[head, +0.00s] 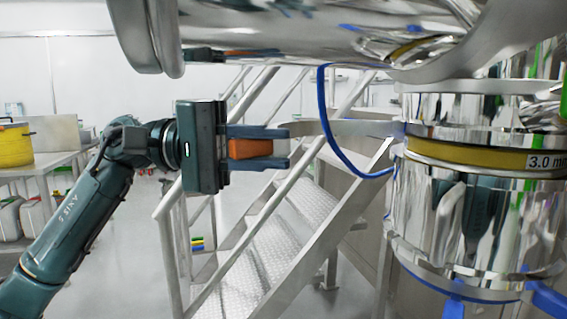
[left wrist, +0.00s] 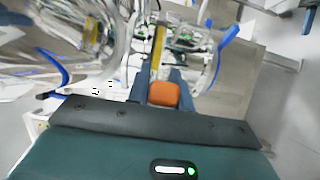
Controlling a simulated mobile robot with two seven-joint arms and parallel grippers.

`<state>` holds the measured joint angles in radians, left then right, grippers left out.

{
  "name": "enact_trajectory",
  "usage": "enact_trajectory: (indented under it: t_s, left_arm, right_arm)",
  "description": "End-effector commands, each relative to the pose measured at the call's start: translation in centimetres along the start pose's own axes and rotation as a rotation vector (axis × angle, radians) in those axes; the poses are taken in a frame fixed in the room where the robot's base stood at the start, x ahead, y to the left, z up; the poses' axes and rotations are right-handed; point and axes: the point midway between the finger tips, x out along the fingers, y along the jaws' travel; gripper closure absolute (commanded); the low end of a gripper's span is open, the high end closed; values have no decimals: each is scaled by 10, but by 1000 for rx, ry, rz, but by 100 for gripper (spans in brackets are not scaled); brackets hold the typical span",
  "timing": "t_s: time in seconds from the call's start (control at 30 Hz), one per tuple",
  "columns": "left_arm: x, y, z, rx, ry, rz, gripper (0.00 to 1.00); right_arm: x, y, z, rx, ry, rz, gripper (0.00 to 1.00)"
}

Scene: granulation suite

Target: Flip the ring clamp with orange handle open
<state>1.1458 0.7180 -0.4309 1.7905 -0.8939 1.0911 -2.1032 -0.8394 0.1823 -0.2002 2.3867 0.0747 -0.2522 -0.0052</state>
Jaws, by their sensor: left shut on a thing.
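The orange handle (head: 250,148) sits between the two fingers of my left gripper (head: 282,148), which is shut on it. It also shows in the left wrist view (left wrist: 163,94), between the fingers (left wrist: 160,80). A bright metal band (head: 350,128) of the ring clamp runs from near the fingertips to the steel column at the right, so the handle stands well out to the left of the column. The column carries a yellow band (head: 465,154) marked 3.0. The clamp's joint and far side are hidden. My right gripper is in neither view.
A blue hose (head: 335,140) hangs in a curve between gripper and column. A large steel pipe (head: 270,35) passes above. Metal stairs with railings (head: 245,260) stand behind. A yellow drum (head: 14,145) sits on a table at the far left.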

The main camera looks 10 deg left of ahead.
Motion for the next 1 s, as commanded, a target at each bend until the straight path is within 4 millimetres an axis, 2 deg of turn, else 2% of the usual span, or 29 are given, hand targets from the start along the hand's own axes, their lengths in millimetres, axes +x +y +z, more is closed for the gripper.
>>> enact_trajectory:
  t_s: [0.23,0.67,0.7,0.93,1.0]
  left_arm:
    - [-10,0,-11,1,-39,2,100]
    - [-12,2,-14,0,-37,4,100]
    - [-13,2,-14,0,-37,4,76]
    - [-12,1,-14,-1,-38,1,57]
    - [-12,0,-13,-1,-39,1,56]
  right_arm:
    - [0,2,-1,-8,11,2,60]
    - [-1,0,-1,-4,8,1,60]
    - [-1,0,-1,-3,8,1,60]
    - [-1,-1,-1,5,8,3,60]
    - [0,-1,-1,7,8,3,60]
